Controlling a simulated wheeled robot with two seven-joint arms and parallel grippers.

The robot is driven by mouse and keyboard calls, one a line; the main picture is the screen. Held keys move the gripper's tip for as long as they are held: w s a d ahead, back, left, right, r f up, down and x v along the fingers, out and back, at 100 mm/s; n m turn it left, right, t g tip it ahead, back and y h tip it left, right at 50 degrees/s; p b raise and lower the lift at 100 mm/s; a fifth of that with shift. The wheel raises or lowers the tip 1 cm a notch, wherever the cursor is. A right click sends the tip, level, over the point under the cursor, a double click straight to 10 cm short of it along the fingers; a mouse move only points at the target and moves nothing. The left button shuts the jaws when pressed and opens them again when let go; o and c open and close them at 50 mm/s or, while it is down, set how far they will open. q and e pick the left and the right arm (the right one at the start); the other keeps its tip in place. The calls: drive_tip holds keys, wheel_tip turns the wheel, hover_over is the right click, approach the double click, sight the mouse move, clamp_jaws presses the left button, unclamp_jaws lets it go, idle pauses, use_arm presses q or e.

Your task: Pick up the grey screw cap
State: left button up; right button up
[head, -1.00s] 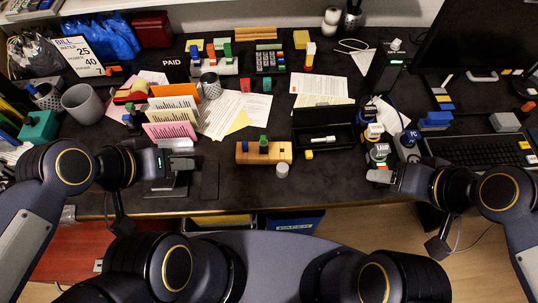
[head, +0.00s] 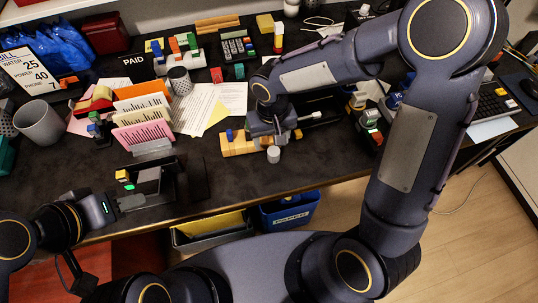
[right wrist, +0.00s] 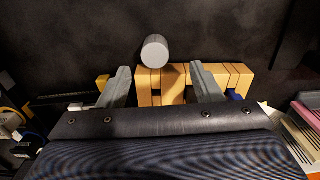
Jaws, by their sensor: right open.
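The grey screw cap (head: 273,154) is a small light grey cylinder on the dark desk, just in front of a slotted wooden block (head: 236,149). My right gripper (head: 277,132) is above the block and partly hides it. In the right wrist view, the cap (right wrist: 154,50) shows beyond the fingertips and between their lines. The right fingers (right wrist: 163,84) are wide apart and empty, with the wooden block (right wrist: 172,85) showing between and behind them. My left gripper (head: 126,203) is at the desk's front edge on the left; its finger gap is unclear.
A dark stand (head: 153,182) is close to my left gripper. A card holder (head: 143,118), grey cup (head: 39,122) and papers (head: 208,108) lie left and behind. A blue paper bin (head: 291,210) is below the desk edge. Bare desk lies right of the cap.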

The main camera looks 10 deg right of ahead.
sight(274, 151)
drive_tip(key=f, duration=0.6)
drive_tip(key=shift+d+f, duration=0.3)
drive_tip(key=shift+f, duration=0.05)
drive_tip(key=c, duration=1.1)
